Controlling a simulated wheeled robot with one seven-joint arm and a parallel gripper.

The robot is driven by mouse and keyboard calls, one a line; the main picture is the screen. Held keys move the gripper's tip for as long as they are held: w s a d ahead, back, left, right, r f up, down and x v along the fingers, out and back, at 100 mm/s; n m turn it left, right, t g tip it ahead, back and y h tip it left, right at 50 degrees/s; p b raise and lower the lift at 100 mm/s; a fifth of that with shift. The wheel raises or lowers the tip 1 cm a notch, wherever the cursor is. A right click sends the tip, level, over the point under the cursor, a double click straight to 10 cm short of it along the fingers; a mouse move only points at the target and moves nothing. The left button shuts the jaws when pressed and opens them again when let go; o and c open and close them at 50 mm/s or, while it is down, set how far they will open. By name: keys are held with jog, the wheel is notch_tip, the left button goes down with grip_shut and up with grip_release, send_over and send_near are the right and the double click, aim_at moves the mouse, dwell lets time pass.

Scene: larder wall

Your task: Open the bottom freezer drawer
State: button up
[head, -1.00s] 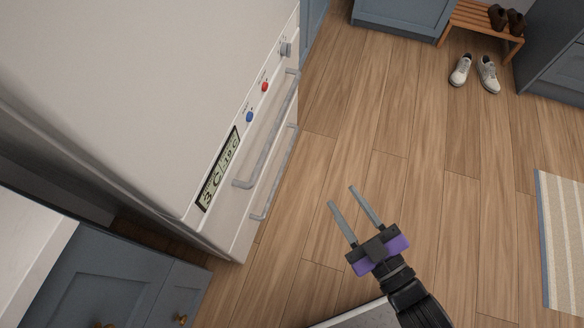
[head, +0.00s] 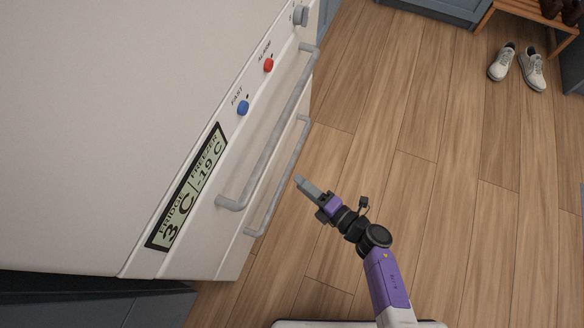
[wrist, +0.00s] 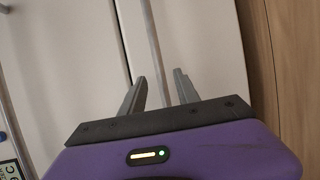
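The white fridge-freezer front (head: 215,265) fills the left of the head view. The bottom drawer's grey bar handle (head: 284,170) runs below the longer upper drawer handle (head: 267,138). The bottom drawer looks closed. My gripper (head: 299,183) is just right of the bottom handle in the head view, pointing at it, with a small gap showing there. In the wrist view my gripper (wrist: 158,88) is open, and the bottom handle (wrist: 154,45) lines up between its two fingers. Neither finger clearly touches it.
A display panel (head: 188,188), a blue button (head: 243,108) and a red button (head: 268,65) are on the fridge-freezer. White shoes (head: 517,68) stand by a wooden rack at the upper right. The wooden floor (head: 430,190) before the drawers is clear.

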aim_at(287, 172)
jog(key=b+x, duration=0.2)
jog(key=x, duration=0.5)
jog(key=shift+c, duration=0.2)
grip_shut()
jog(key=shift+f, duration=0.1)
dwell(1.1)
